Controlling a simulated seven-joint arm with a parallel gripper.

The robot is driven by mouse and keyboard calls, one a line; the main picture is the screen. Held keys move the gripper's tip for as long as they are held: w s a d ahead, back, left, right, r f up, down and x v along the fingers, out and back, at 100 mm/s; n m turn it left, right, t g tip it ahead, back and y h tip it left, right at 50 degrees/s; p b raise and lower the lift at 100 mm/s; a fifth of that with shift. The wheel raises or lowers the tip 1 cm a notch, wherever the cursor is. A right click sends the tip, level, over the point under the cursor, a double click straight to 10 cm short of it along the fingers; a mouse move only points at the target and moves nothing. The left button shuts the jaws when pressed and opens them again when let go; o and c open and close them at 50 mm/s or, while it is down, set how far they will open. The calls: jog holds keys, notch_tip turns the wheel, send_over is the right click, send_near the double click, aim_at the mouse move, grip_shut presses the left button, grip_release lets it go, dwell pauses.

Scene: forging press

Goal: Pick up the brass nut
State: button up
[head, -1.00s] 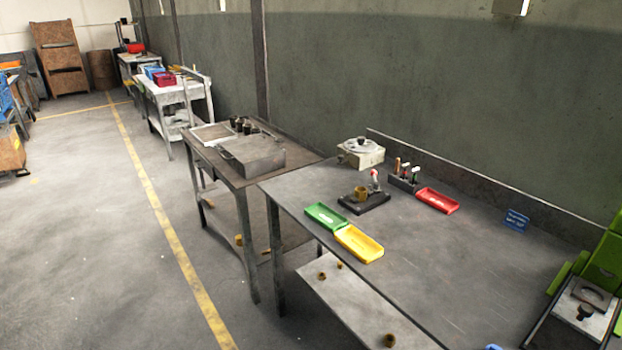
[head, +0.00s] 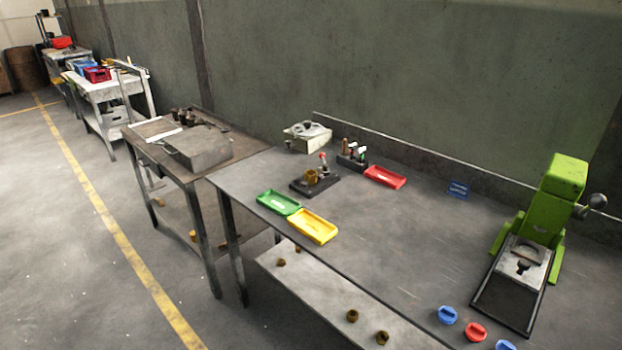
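My gripper is not in view. Several small brass-coloured pieces show in the head view, and I cannot tell which is the nut. One brass piece (head: 311,177) sits on a black fixture (head: 326,186) with a red-tipped lever on the workbench (head: 400,240). On the lower shelf (head: 315,298) lie more: one brass piece (head: 352,316) and another brass piece (head: 382,338) near the front, and two smaller ones further back. They are too small to make out their shape.
A green press (head: 548,210) stands at the bench's right. Green (head: 279,202), yellow (head: 313,227) and red (head: 385,177) trays lie on the bench. Blue (head: 447,315) and red (head: 475,332) round pieces lie at its front. The bench middle is clear. A second table (head: 212,165) stands left.

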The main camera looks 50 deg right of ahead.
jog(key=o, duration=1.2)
